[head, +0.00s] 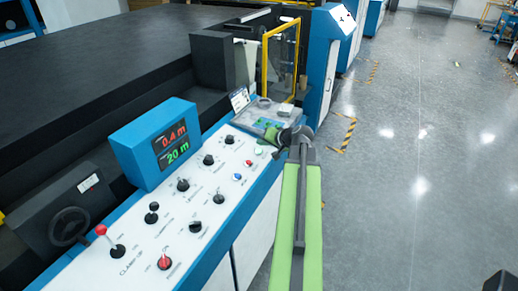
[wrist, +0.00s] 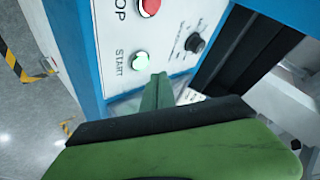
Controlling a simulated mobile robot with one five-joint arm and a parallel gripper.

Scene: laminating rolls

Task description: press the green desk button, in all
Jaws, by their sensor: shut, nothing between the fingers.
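The green button (wrist: 139,61) is round, brightly lit and labelled START, on the white panel in the wrist view. In the head view it is a small pale green spot (head: 258,150) near the far end of the desk. My gripper (wrist: 160,80) is shut and empty, its green fingertips just right of and below the button in the wrist view. In the head view my gripper (head: 272,134) is over the far end of the desk, near the button. I cannot tell whether the tips touch the panel.
A red button (wrist: 149,7) sits close beside the green one. The white control desk (head: 170,220) carries several knobs, a red-tipped lever (head: 101,230) and a blue display box (head: 155,145). A yellow frame (head: 281,60) stands beyond. The grey floor (head: 400,160) at right is open.

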